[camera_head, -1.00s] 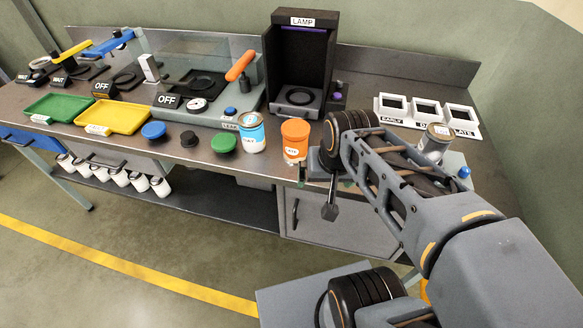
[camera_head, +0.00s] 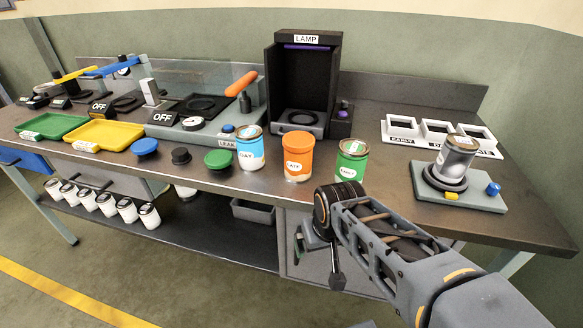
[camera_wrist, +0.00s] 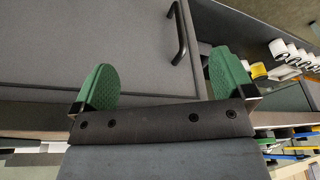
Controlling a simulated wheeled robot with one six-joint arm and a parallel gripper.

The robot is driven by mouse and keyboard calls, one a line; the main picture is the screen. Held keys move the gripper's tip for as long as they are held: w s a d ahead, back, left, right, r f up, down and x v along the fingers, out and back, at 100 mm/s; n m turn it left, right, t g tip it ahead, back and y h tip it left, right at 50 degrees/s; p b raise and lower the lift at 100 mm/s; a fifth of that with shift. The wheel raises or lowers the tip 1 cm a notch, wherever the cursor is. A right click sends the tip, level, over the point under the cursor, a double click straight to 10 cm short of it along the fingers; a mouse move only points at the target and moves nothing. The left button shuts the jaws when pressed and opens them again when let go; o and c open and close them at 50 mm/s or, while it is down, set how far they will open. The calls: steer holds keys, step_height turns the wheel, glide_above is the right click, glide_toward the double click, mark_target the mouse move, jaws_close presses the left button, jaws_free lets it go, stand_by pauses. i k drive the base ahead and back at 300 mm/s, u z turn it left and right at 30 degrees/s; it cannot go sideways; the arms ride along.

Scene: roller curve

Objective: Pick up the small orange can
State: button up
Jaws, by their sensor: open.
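The small orange can (camera_head: 298,157) stands upright near the bench's front edge in the head view, with a dark orange top and a white label. A blue-and-white can (camera_head: 251,150) is to its left and a green can (camera_head: 350,163) to its right. My gripper (camera_wrist: 163,80) is open and empty in the wrist view, its green pads wide apart. It is in front of the bench, below the top's edge, facing a grey cabinet front. The orange can is not seen in the wrist view.
The bench top (camera_head: 390,190) is clear right of the green can. A metal canister (camera_head: 455,158) sits on a grey stand at right. The lamp box (camera_head: 304,85) is behind the cans. A cabinet handle (camera_wrist: 179,35) is close to my gripper.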

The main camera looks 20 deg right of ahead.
mark_target(298, 166)
steer(key=k, duration=0.5)
steer(key=z, duration=1.05)
steer(key=k, duration=0.4)
steer(key=u, duration=1.95)
steer(key=i, duration=0.5)
steer(key=u, duration=0.05)
